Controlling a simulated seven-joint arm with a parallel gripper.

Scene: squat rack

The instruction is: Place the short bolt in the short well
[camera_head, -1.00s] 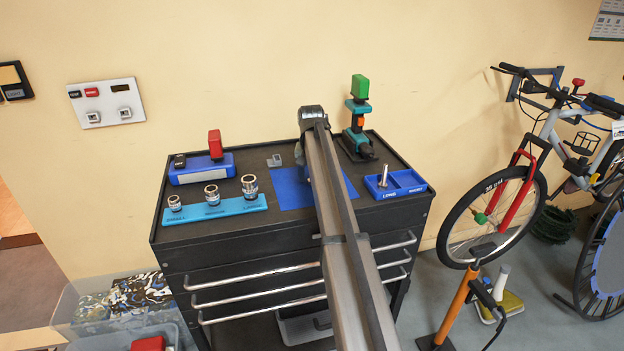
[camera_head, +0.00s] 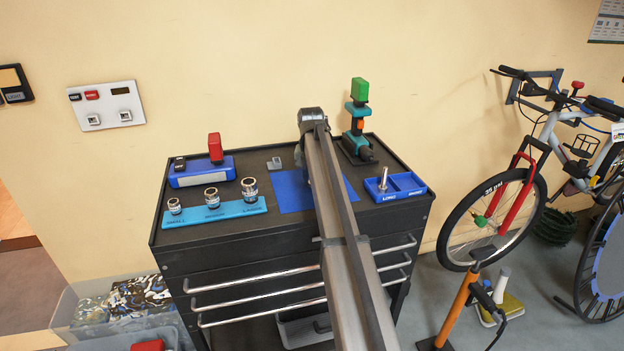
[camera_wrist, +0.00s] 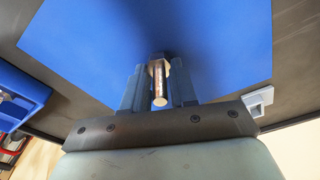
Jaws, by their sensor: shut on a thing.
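My gripper (camera_wrist: 158,88) is shut on a short silver bolt (camera_wrist: 159,90) in the wrist view, above the blue mat. In the head view my arm hides the gripper and this bolt. A blue two-well tray (camera_head: 390,199) stands at the right of the black cart top, labelled LONG at left and SHORT at right. A tall silver bolt (camera_head: 384,178) stands upright in the long well. The short well (camera_head: 408,182) looks empty. My gripper is to the left of the tray, apart from it.
The blue mat (camera_head: 288,192) lies mid-cart. A green-topped teal drill (camera_head: 357,122) stands behind the tray. At left are a turquoise socket strip (camera_head: 190,218) with several sockets and a blue case (camera_head: 202,173). A small grey block (camera_head: 274,163) sits behind the mat.

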